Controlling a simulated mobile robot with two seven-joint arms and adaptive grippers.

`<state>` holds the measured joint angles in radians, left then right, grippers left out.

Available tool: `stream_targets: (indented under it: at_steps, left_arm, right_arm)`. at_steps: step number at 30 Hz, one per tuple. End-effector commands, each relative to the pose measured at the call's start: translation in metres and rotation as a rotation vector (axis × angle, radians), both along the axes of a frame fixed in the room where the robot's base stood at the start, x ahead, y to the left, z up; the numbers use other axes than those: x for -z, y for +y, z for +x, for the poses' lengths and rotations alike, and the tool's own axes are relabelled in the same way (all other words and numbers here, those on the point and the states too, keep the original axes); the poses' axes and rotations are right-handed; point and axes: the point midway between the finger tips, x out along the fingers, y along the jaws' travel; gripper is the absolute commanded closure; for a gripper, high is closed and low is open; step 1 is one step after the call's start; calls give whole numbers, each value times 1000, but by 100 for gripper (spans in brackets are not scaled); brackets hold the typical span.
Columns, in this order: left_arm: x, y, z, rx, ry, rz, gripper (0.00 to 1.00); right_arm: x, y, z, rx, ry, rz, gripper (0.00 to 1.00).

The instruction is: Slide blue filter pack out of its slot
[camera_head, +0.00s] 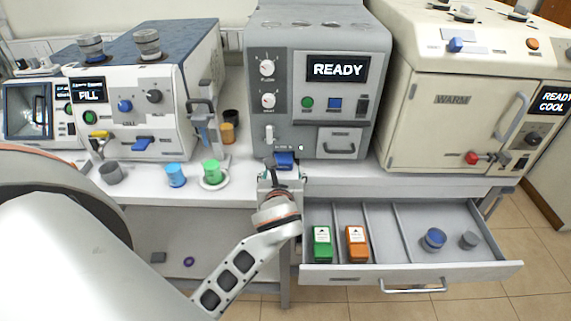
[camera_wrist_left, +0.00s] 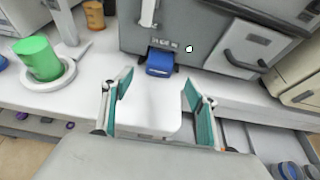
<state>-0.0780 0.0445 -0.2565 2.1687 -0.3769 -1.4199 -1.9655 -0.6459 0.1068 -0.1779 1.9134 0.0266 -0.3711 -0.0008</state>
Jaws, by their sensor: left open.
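The blue filter pack (camera_head: 285,160) sits in a slot low on the front of the grey machine (camera_head: 267,118). Its blue front end sticks out of the slot, and the rest is hidden inside. It also shows in the left wrist view (camera_wrist_left: 160,62), ahead of and between the fingers. My left gripper (camera_wrist_left: 158,95) is open and empty, with its teal finger pads apart and the pack beyond their tips. In the head view my left gripper (camera_head: 282,180) is just in front of the pack. My right gripper is not in view.
An open drawer (camera_head: 410,282) below holds a green pack (camera_head: 322,244), an orange pack (camera_head: 357,244) and a blue cup (camera_head: 433,239). A green cup (camera_head: 212,172) and a light blue cup (camera_head: 175,175) stand left on the counter. The cream machine (camera_head: 440,130) stands right.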

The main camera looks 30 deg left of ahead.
Motion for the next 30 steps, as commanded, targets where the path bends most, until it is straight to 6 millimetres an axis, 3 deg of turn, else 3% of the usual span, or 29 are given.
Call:
stream_targets:
  at_steps: [16,30]
  left_arm:
    - [0,3,5,3,6,17,42]
    - [24,33,53,3,6,16,42]
  right_arm:
    - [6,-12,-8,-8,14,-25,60]
    - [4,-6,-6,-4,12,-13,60]
